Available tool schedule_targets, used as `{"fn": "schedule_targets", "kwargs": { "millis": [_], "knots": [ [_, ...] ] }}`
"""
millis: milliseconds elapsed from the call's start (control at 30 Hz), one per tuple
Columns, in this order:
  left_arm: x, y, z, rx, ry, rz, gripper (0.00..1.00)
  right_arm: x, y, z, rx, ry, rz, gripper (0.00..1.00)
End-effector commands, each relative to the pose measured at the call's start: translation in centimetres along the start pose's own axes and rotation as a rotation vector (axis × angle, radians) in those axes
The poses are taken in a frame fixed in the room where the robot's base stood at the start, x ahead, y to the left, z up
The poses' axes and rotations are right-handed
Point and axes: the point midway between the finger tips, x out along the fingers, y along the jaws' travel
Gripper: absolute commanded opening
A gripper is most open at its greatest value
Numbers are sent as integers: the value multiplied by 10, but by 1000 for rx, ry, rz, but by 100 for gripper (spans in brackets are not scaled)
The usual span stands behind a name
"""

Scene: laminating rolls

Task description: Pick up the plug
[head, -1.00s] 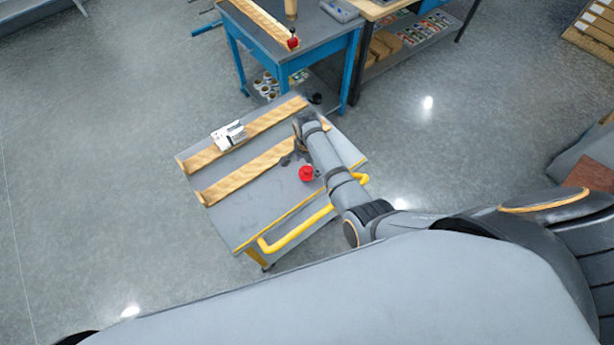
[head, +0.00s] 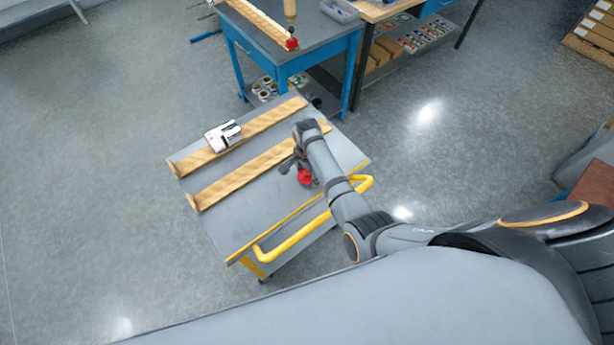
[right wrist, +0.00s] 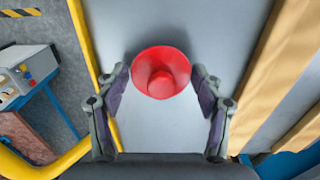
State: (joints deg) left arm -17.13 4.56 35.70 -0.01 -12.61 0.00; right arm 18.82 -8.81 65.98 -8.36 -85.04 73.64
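The red plug (head: 305,177) is on the grey top of the cart (head: 240,215), near the yellow handle. In the right wrist view the plug (right wrist: 161,60) is a round red piece with a wide flared rim and a raised middle. My right gripper (head: 296,169) is right at the plug in the head view. My left gripper is not in view.
Two wooden rails (head: 262,165) run across the cart, and a white device (head: 223,135) sits on the far one. A yellow handle (head: 310,228) edges the near side. A blue table (head: 300,55) behind carries another red piece (head: 291,44) at a wooden rail's end.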

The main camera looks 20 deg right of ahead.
Motion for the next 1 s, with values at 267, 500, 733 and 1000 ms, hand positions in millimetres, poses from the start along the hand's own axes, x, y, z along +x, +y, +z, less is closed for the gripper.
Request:
{"fn": "schedule_targets", "kwargs": {
  "millis": [267, 500, 733, 1000],
  "knots": [
    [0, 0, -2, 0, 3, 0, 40, 0, 0, 0, 0, 0, 0, 37],
    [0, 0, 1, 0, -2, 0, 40, -5, 0, 0, 0, 0, -1, 37],
    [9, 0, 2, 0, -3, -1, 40, -41, -14, 3, -1, -1, -7, 37],
    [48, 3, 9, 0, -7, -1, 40, -98, -83, 14, -3, 1, -4, 37]
  ]
}}
